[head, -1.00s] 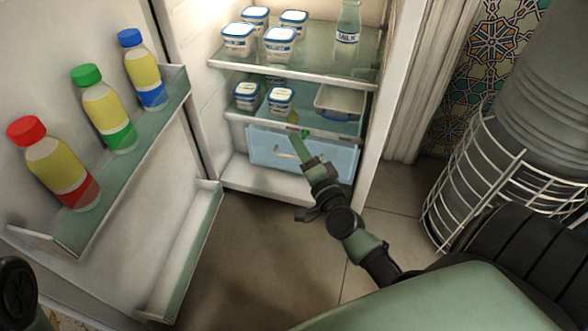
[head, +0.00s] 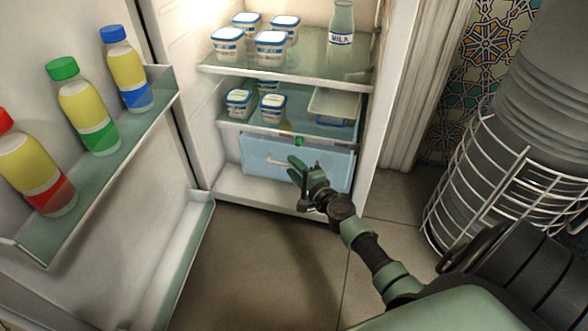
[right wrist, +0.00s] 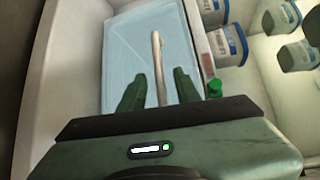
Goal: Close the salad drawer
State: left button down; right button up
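The salad drawer (head: 328,165) is a light blue, translucent box low in the fridge, under the lower glass shelf. Its front also shows in the right wrist view (right wrist: 125,50), with a pale bar handle (right wrist: 157,55) on it. How far the drawer sticks out is hard to tell. My right gripper (head: 296,168) is at the drawer front, fingers pointing at it. In the right wrist view its two green fingers (right wrist: 159,76) are apart, with the handle showing between them; I cannot tell whether they touch it. My left gripper is not in view.
The fridge door stands open at the left, with red, green (head: 82,105) and blue-capped bottles on its shelf. Yogurt cups (head: 271,46) and a milk bottle (head: 341,35) stand on the fridge shelves. A wire basket (head: 492,190) stands at the right. The floor in front is clear.

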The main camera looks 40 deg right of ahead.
grip_shut()
dwell(1.5)
